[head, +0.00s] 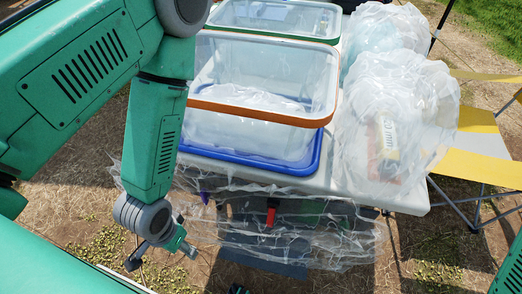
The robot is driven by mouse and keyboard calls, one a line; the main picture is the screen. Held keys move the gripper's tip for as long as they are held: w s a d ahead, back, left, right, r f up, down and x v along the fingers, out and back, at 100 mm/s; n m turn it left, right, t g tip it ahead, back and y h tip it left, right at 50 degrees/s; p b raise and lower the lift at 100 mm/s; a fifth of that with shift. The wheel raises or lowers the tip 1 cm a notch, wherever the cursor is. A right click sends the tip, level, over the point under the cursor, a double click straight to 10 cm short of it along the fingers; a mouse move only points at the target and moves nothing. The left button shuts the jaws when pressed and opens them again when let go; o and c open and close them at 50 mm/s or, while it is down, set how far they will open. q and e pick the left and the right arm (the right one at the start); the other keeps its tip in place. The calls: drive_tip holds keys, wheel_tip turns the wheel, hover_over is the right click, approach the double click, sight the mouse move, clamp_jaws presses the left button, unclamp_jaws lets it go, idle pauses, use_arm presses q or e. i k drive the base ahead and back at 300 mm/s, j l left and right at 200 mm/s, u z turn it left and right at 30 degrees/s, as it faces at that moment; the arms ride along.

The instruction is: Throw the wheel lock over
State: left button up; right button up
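I cannot clearly pick out a wheel lock. A small red piece with a dark end (271,213) shows under the table's front edge, behind clear plastic film; I cannot tell whether it is the lock. My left gripper (162,257) hangs low at the left, in front of the table, pointing down over the ground. Its fingers look spread apart, with nothing seen between them. A green part at the lower right edge may belong to my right arm; my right gripper is not seen.
A white table (415,203) carries a blue tray (300,169), a clear bin with an orange rim (265,114), a green-rimmed bin (330,38) and bulky clear plastic bags (430,105). Clear film (340,240) hangs below. A yellow folding chair (475,165) stands right.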

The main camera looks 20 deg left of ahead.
sight(272, 210)
drive_tip(key=u, duration=0.5)
drive_tip(key=k+l+u, duration=0.15)
drive_tip(key=l, duration=0.3)
drive_tip(key=k+l+u, duration=0.1)
drive_tip(key=l, duration=0.3)
drive_tip(key=k+l+u, duration=0.15)
drive_tip(key=k+l, duration=0.15)
drive_tip(key=l, duration=0.1)
